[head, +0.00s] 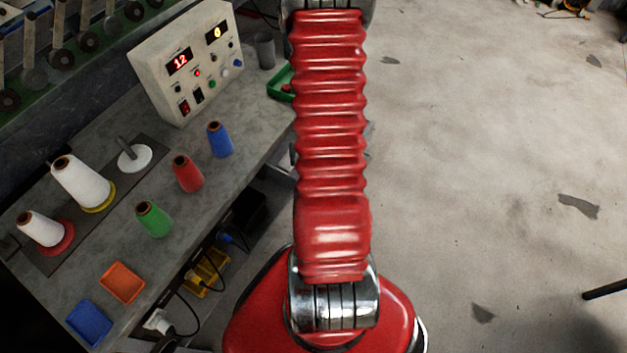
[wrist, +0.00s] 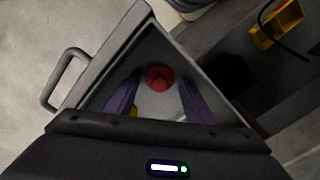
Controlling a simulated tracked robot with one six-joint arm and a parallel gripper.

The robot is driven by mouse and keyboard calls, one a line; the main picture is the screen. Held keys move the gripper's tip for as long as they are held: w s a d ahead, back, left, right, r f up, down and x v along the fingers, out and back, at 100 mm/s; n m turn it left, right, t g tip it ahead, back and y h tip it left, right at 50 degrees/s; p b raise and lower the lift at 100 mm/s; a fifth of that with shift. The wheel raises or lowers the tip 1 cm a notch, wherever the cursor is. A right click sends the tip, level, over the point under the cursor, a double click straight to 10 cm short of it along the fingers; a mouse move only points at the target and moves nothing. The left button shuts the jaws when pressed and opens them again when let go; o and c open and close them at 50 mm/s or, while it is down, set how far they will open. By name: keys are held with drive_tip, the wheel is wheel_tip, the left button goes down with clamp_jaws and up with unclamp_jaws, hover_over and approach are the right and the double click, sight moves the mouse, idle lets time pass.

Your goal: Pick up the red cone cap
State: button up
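A red round piece (wrist: 160,77), which looks like the red cone cap seen from above, lies inside a grey open container (wrist: 108,62) in the wrist view. My gripper (wrist: 159,90) has two purple fingers spread apart, one on each side of the red piece in the picture. Nothing shows held between them. I cannot tell how far the fingers are above the piece. In the head view my red arm hides the area below it, and the gripper does not show there. A red cone (head: 187,173) stands on the grey bench.
The container has a handle (wrist: 65,80). A bit of yellow (wrist: 133,110) shows by the left finger. The bench (head: 185,235) holds a green cone (head: 153,219), a blue cone (head: 220,139), white cones and a control box (head: 185,60). Open floor (head: 490,170) lies right.

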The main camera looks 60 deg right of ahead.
drive_tip(key=c, duration=0.8)
drive_tip(key=shift+r, duration=0.15)
drive_tip(key=shift+c, duration=0.2)
wheel_tip(320, 180, up, 10)
idle(0.3)
drive_tip(key=shift+s, duration=0.1)
idle(0.5)
